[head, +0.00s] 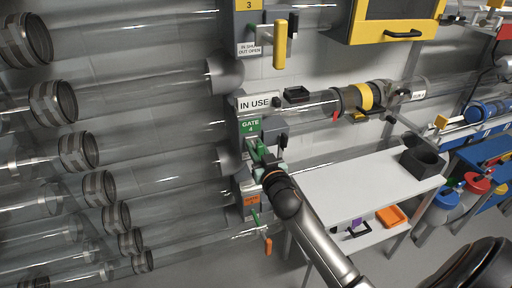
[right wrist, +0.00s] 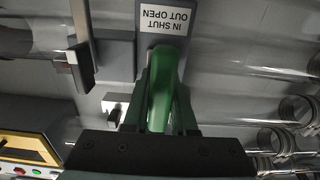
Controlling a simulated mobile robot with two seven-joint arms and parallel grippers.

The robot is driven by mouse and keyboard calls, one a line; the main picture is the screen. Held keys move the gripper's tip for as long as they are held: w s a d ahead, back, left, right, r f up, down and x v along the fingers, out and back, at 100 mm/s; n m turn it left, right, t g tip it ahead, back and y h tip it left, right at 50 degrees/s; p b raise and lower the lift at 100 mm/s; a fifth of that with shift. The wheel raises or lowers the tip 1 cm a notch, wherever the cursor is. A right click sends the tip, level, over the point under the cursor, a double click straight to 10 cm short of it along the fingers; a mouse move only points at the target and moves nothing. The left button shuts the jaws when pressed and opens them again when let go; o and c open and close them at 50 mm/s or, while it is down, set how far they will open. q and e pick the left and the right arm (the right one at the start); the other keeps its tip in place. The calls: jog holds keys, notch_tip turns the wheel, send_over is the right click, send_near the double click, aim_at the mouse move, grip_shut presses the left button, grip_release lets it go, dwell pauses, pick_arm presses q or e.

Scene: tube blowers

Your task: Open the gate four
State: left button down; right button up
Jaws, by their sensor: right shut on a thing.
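The gate four panel carries a green "GATE 4" label (head: 250,126) and sits in the middle of the head view, under an "IN USE" plate (head: 258,102). My right gripper (head: 262,165) is at this panel, just below the label. In the right wrist view the green gate handle (right wrist: 162,88) stands between the two fingers of my right gripper (right wrist: 160,105), which is shut on it. A white "IN SHUT OUT OPEN" sign (right wrist: 166,18) is just beyond the handle. My left gripper is not in view.
A yellow handle (head: 280,43) is on the gate 3 panel above. An orange handle (head: 268,245) hangs below. Clear tubes run across the left. A white table (head: 350,180) with a dark box (head: 422,163) stands at right, an orange tray (head: 391,215) on its lower shelf.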

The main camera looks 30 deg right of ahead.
grip_shut()
